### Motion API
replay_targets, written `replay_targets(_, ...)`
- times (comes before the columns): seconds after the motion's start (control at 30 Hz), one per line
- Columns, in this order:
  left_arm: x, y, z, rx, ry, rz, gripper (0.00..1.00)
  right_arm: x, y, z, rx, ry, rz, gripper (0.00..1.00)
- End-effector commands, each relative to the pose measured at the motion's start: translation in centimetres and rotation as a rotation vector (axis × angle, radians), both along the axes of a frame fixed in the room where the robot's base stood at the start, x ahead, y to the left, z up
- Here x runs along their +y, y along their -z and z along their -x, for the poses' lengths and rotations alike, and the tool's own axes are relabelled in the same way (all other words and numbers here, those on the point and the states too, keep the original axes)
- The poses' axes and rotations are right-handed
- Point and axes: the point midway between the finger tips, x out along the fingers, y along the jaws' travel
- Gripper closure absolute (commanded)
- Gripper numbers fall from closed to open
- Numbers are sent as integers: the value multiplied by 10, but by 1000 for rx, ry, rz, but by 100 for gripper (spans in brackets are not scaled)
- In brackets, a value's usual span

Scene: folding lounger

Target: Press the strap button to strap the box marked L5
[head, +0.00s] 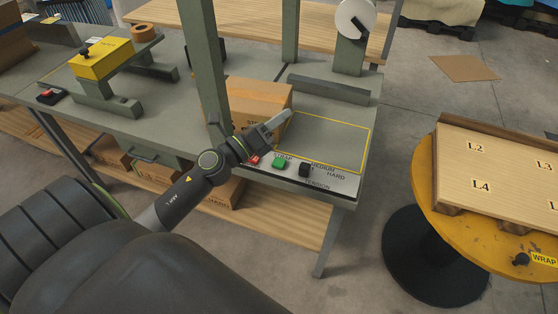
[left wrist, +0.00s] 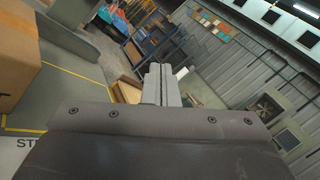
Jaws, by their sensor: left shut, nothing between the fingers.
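The green strap button (head: 278,162) sits on the control panel (head: 327,186) at the bench's front edge, under the word STRAP. My left gripper (head: 285,115) is shut and empty. In the head view it appears just behind the buttons, tips pointing up and right; its height above the bench is unclear. Its shut fingers show in the left wrist view (left wrist: 160,85). A cardboard box (head: 258,98) stands behind it, partly hidden by a green post and my gripper. A box also shows at the left wrist view's left edge (left wrist: 17,55). I can read no L5 on it.
A red button (head: 254,160) and black tension knob (head: 305,170) flank the green button. A round yellow turntable (head: 436,200) at right bears a wooden board (head: 510,185) marked L2, L3, L4 and a cut-off label.

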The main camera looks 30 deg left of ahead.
Motion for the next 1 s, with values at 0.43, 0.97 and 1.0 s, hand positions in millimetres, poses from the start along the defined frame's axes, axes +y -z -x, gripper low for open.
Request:
replay_targets(0.43, -16, 39, -10, -149, 585, -1435, 100, 2, -2, 1, 2, 1, -2, 100)
replay_targets(0.97, 25, 56, -9, -78, 743, -1768, 100, 3, -2, 1, 3, 2, -3, 100)
replay_targets(1.0, 25, 55, -9, -79, 742, -1768, 100, 3, -2, 1, 2, 2, -3, 100)
